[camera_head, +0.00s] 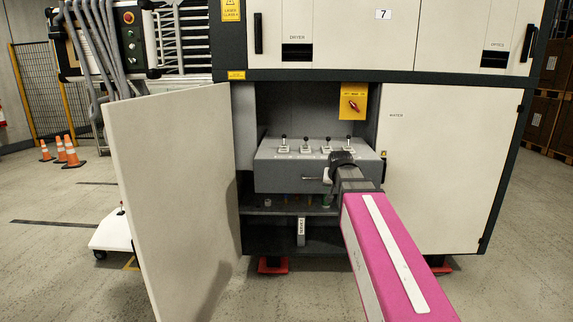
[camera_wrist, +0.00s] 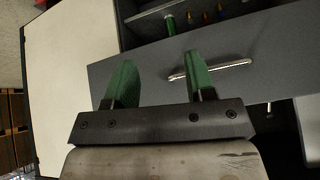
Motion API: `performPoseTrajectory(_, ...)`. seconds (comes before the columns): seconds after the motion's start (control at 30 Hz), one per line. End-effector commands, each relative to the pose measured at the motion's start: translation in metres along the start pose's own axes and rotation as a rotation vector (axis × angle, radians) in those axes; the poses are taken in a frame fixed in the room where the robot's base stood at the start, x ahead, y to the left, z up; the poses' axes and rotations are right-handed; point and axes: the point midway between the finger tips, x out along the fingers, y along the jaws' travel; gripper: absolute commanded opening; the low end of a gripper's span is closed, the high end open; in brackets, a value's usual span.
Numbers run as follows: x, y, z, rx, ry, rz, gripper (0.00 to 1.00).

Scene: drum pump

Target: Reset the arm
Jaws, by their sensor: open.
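My gripper (camera_wrist: 157,62) is open, its two green fingers apart with nothing between them in the wrist view. A grey box (camera_head: 285,172) with several small levers on top sits in the open cabinet bay. A thin metal bar handle (camera_wrist: 225,68) on a grey panel lies just beside and beyond the right finger in the wrist view; I cannot tell whether they touch. The handle also shows on the box front in the head view (camera_head: 312,178). My pink arm reaches in from the lower right, and its dark wrist hides the box's right end and most of my gripper.
An open white door (camera_head: 170,195) stands left of the bay. A closed white panel (camera_head: 440,165) is on the right. A yellow plate with a red switch (camera_head: 353,104) is on the back wall. Small coloured parts stand on a shelf (camera_head: 255,210) under the box. Floor in front is clear.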

Motion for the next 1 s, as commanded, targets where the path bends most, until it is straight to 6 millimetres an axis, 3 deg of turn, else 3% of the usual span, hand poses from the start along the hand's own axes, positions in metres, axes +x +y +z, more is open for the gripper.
performPoseTrajectory(0.03,0.012,0.005,0.022,-0.011,-0.037,0.006,0.5)
performPoseTrajectory(0.3,0.062,0.025,0.123,-0.079,-0.224,0.027,0.5)
performPoseTrajectory(0.7,0.102,0.054,0.271,-0.169,-0.493,0.031,0.5)
performPoseTrajectory(0.83,0.105,0.06,0.302,-0.189,-0.553,0.028,0.5)
performPoseTrajectory(1.0,0.107,0.064,0.321,-0.201,-0.588,0.026,0.5)
